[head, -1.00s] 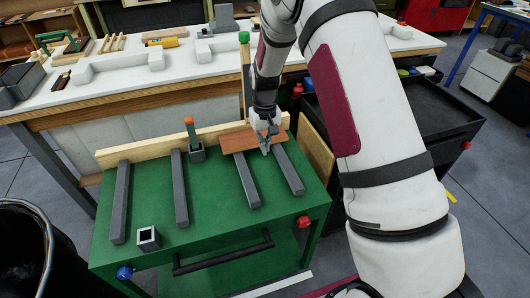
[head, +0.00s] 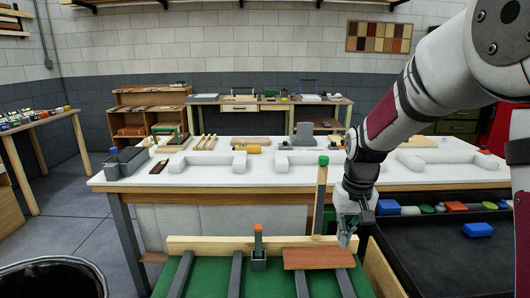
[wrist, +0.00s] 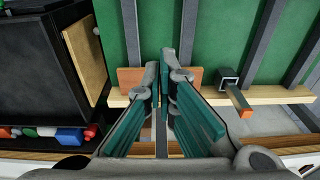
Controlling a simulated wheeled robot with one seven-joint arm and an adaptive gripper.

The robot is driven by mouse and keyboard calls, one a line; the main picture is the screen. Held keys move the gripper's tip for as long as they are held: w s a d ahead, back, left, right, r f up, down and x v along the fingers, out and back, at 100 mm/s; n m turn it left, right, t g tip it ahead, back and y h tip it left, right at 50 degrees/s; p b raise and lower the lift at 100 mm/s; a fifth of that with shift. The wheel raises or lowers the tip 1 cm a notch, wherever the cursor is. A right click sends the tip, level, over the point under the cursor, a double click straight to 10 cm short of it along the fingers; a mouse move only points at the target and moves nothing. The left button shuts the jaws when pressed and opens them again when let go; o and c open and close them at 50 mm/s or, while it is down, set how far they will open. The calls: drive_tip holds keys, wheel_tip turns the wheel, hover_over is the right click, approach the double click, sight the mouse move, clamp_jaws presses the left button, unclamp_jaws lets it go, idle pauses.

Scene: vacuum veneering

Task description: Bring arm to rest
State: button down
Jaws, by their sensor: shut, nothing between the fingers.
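My gripper (head: 347,232) is shut and empty, pointing down near the right end of a reddish-brown board (head: 318,258). The board lies flat across two grey bars on the green table (head: 205,280). In the wrist view the teal-padded fingers (wrist: 165,75) come close together at their tips and cover the middle of the board (wrist: 130,78). A gap shows between the gripper and the board in the head view. My arm reaches in from the upper right, bent downward at the wrist.
A pale wooden rail (head: 210,244) runs along the table's back edge. A grey holder (head: 258,262) with an orange-topped stick and a green-capped post (head: 321,190) stand nearby. Behind is a white-topped bench (head: 120,180) with tools. A black tray cart (head: 440,250) is at right.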

drive_tip(key=s+r+t+p, duration=0.2)
drive_tip(key=s+r, duration=1.1)
drive_tip(key=s, duration=0.1)
drive_tip(key=s+r+t+p, duration=0.1)
drive_tip(key=s+r+p, duration=0.1)
drive_tip(key=s, duration=1.5)
drive_tip(key=shift+a+r+p, duration=0.15)
drive_tip(key=shift+r+p, duration=0.15)
drive_tip(key=shift+r, duration=0.2)
